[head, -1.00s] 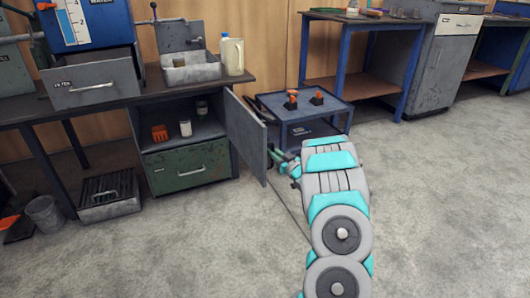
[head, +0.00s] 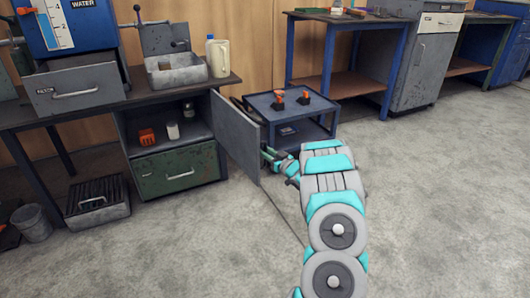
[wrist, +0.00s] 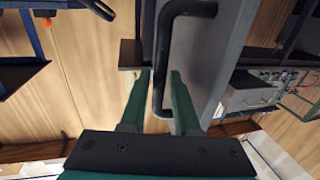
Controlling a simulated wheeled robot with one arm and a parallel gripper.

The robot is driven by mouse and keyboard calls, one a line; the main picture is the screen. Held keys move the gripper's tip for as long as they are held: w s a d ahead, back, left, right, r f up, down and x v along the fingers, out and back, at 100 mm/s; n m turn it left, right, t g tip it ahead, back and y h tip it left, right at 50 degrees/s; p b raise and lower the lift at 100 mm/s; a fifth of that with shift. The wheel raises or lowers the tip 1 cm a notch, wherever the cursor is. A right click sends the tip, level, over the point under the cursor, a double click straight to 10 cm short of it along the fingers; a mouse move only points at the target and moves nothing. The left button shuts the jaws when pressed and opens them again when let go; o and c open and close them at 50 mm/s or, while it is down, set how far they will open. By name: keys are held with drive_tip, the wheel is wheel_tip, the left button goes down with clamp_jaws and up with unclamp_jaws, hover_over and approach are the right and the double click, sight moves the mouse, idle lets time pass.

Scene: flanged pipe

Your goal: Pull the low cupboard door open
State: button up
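The low cupboard door (head: 237,137) is a grey panel hinged at the right of the cupboard opening. It stands wide open, swung out into the room, and shows in the wrist view as a grey panel (wrist: 215,60). Its black bar handle (wrist: 161,65) lies between the green fingers of my gripper (wrist: 160,82), which are close together around it. In the head view my gripper (head: 268,155) is at the door's outer edge, and the handle is hidden there.
The cupboard holds an orange item (head: 147,137) and a white container (head: 173,131) above a green drawer (head: 179,169). A low blue trolley (head: 290,107) stands close behind the door. A crate (head: 97,202) and bucket (head: 31,223) are at left. Floor in front is clear.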

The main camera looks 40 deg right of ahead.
drive_tip(key=shift+s, duration=0.1)
drive_tip(key=s, duration=0.7)
drive_tip(key=shift+s+a, duration=0.15)
drive_tip(key=shift+s, duration=0.15)
idle(0.4)
